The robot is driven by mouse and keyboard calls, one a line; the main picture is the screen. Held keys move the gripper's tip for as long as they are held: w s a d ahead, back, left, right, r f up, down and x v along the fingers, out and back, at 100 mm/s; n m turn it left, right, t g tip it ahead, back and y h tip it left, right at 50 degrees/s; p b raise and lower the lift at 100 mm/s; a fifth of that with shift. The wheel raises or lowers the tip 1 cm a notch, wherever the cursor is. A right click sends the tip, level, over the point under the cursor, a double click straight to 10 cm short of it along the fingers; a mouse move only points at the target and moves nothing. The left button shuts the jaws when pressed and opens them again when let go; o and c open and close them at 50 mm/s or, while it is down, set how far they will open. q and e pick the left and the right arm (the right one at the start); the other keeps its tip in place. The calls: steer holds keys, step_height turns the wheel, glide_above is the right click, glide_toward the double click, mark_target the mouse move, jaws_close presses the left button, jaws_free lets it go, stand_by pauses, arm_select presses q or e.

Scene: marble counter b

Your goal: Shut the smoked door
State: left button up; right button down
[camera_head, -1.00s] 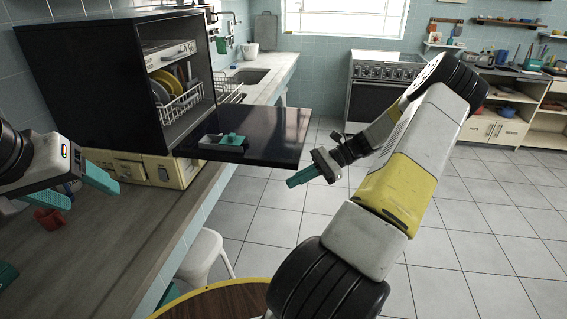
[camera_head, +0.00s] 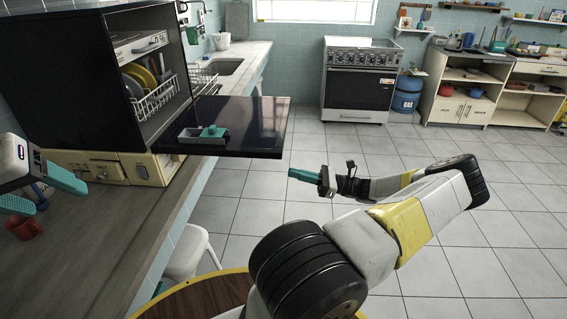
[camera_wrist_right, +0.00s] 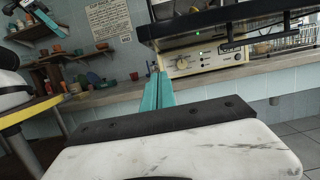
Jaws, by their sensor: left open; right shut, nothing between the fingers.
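The smoked door (camera_head: 262,125) of the black dishwasher (camera_head: 62,85) hangs open and lies about level, sticking out past the counter edge. A grey tray with a teal piece (camera_head: 208,133) is on its inner face. In the right wrist view the door (camera_wrist_right: 230,18) shows from below as a dark slab at the top. My right gripper (camera_head: 304,175) is shut and empty, in front of and below the door's outer edge, apart from it. It also shows in the right wrist view (camera_wrist_right: 158,92).
Inside the dishwasher is a white rack (camera_head: 158,100) with plates. A cream unit with a knob (camera_head: 150,168) sits under it. A red cup (camera_head: 24,227) stands on the counter. A white stool (camera_head: 188,252) and round wooden table (camera_head: 200,298) are below. The floor at right is clear.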

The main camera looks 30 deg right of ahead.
steer(key=w+a+r, duration=0.2)
steer(key=a+r, duration=0.1)
steer(key=r, duration=0.2)
steer(key=shift+r, duration=0.1)
stand_by(0.4)
